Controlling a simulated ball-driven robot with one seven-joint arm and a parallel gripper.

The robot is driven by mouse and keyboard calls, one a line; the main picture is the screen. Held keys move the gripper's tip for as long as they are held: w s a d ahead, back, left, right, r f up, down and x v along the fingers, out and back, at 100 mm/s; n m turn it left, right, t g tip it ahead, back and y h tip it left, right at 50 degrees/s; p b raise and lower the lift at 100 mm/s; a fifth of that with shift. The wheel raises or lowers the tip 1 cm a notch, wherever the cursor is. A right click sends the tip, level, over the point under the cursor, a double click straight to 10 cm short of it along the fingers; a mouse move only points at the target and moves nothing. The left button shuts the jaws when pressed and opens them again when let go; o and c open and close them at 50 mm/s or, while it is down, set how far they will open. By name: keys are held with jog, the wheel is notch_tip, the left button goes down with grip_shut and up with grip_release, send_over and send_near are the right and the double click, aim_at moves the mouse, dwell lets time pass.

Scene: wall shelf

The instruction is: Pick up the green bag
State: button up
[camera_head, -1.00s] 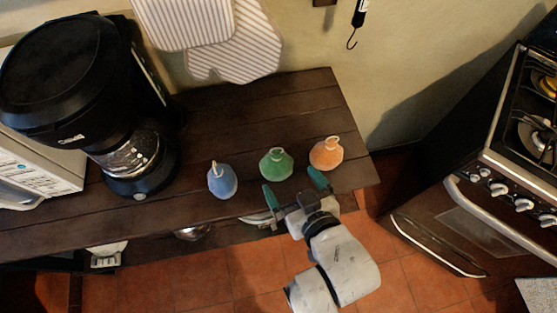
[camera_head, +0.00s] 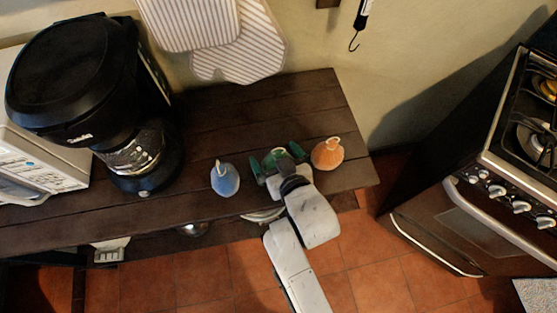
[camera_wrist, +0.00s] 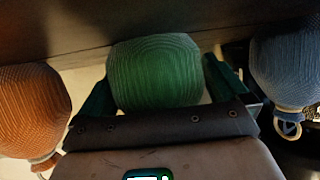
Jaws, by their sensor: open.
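The green bag (camera_head: 275,156) stands on the dark wooden shelf between the blue and orange bags, mostly hidden in the head view by my gripper. My gripper (camera_head: 277,160) is open, with one green finger on each side of the green bag. In the wrist view the green bag (camera_wrist: 156,72) sits between the fingers of my gripper (camera_wrist: 158,85). A gap shows beside the right finger; I cannot tell whether the left finger touches the bag.
The blue bag (camera_head: 225,180) stands close on the left and the orange bag (camera_head: 327,154) close on the right. A black coffee maker (camera_head: 75,80) stands at the left of the wooden shelf (camera_head: 230,115). A stove (camera_head: 500,170) is at the right.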

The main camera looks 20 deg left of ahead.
jog(key=c, duration=1.2)
jog(key=shift+r, duration=0.1)
jog(key=shift+c, duration=0.2)
jog(key=shift+r, duration=0.1)
jog(key=shift+r, duration=0.55)
jog(key=s+d+r+b, duration=0.2)
jog(key=s+d+r, duration=0.3)
jog(key=s+r, duration=0.6)
jog(key=shift+s+d+r, duration=0.2)
jog(key=shift+s+r, duration=0.15)
jog(key=shift+s, duration=0.6)
